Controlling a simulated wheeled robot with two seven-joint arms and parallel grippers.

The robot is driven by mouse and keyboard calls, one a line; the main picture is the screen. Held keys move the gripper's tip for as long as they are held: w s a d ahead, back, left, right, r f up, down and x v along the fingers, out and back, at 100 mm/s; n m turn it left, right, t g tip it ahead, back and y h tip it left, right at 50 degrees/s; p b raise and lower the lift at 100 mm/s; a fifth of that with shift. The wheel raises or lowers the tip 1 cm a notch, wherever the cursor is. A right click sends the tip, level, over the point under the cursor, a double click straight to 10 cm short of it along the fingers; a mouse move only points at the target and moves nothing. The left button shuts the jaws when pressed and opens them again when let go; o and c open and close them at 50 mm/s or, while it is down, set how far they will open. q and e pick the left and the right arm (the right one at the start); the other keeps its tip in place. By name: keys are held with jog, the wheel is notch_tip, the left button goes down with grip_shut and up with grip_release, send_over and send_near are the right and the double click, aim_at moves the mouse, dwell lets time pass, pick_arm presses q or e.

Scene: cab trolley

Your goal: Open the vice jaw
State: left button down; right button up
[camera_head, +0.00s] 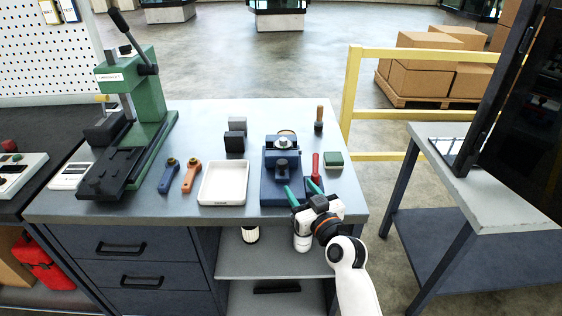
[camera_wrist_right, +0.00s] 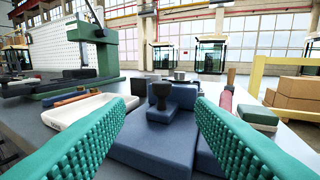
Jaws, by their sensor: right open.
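The blue vice (camera_head: 268,188) stands near the front right of the grey workbench, with a dark block and a round light knob on top. In the right wrist view the vice (camera_wrist_right: 150,145) lies straight ahead, between and beyond the fingers. A red upright handle (camera_head: 316,163) is at the vice's right side; it also shows in the wrist view (camera_wrist_right: 227,99). My right gripper (camera_head: 303,190) is open with green ribbed fingers, at the vice's front right edge. Nothing is between its fingertips (camera_wrist_right: 160,106). Whether a finger touches the vice I cannot tell. My left gripper is not in view.
A white tray (camera_head: 223,202), a blue and an orange tool (camera_head: 191,175), and a green press (camera_head: 146,100) stand left of the vice. A green block (camera_head: 333,159) sits right of the handle. A yellow rail (camera_head: 350,95) and a side table (camera_head: 480,185) are further right.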

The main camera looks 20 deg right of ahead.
aim_at(284, 166)
jog(key=w, duration=0.8)
jog(key=w+a, duration=0.1)
jog(key=w, duration=0.3)
jog(key=shift+w+a+p, duration=0.1)
jog(key=shift+w+p, duration=0.05)
jog(key=shift+p, duration=0.15)
jog(key=shift+c, duration=0.6)
grip_shut()
